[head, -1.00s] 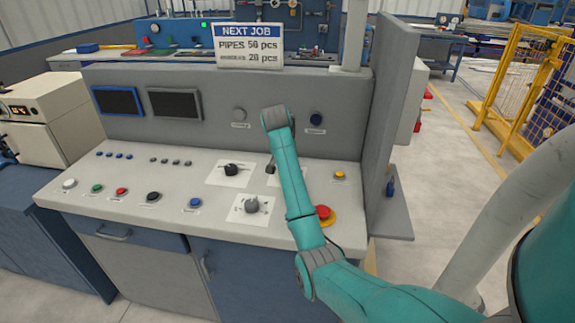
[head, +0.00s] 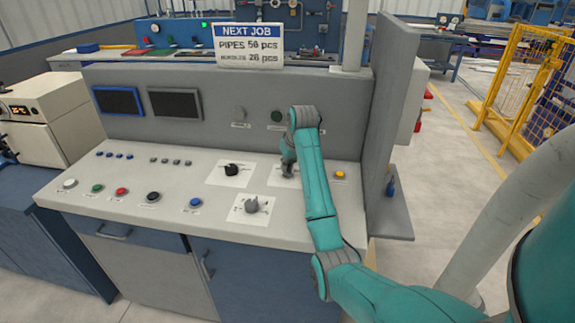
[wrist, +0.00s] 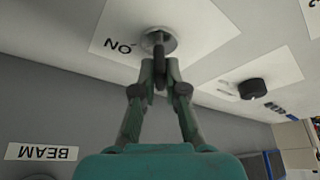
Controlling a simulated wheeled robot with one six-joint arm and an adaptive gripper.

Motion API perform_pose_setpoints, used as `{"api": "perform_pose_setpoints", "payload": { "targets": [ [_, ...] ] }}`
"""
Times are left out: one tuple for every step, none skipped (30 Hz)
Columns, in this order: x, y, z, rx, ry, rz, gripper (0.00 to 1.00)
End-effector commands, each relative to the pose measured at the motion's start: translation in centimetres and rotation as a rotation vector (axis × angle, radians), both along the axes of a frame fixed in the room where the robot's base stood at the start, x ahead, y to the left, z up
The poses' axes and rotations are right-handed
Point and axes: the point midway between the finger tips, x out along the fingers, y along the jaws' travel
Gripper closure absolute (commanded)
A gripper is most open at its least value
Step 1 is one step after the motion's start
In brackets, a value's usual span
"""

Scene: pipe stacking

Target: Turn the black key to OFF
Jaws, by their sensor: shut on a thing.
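The black key stands in a round metal lock (wrist: 158,40) on a white plate (wrist: 150,22), which has an ON mark, upside down in the wrist view. My gripper (wrist: 160,74) is shut on the black key (wrist: 159,56), its two fingers meeting on the key's end. In the head view my gripper (head: 288,170) is low over the panel at the right-hand white plate (head: 283,182) and hides the key. I see no OFF mark, and I cannot tell the key's exact angle.
A black knob (head: 232,170) sits left of my gripper and also shows in the wrist view (wrist: 252,88). A grey knob (head: 252,205) is nearer the front. A yellow button (head: 340,175) is close on the right. The upright back panel (head: 215,130) rises behind.

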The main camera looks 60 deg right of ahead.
Motion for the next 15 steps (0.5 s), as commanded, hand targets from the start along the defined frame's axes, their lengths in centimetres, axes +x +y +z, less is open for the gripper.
{"api": "perform_pose_setpoints", "payload": {
  "targets": [
    [-0.05,0.05,-0.13,0.003,0.003,0.023,1.0],
    [-0.05,0.05,-0.13,0.004,0.004,0.038,1.0],
    [-0.04,0.07,-0.13,0.004,0.003,0.055,1.0],
    [-0.04,0.07,-0.13,0.004,0.003,0.068,1.0],
    [-0.05,0.07,-0.13,0.004,0.003,0.078,1.0],
    [-0.05,0.06,-0.13,0.004,0.004,0.09,1.0],
    [-0.06,0.06,-0.12,0.004,0.004,0.098,1.0],
    [-0.06,0.06,-0.12,0.004,0.004,0.106,1.0],
    [-0.07,0.06,-0.12,0.004,0.004,0.113,1.0],
    [-0.06,0.07,-0.12,0.004,0.004,0.119,1.0],
    [-0.06,0.07,-0.12,0.004,0.003,0.123,1.0],
    [-0.06,0.07,-0.12,0.004,0.003,0.128,1.0],
    [-0.06,0.08,-0.12,0.004,0.003,0.131,1.0],
    [-0.06,0.08,-0.12,0.004,0.003,0.133,1.0],
    [-0.06,0.08,-0.12,0.004,0.004,0.135,1.0]
  ]
}}
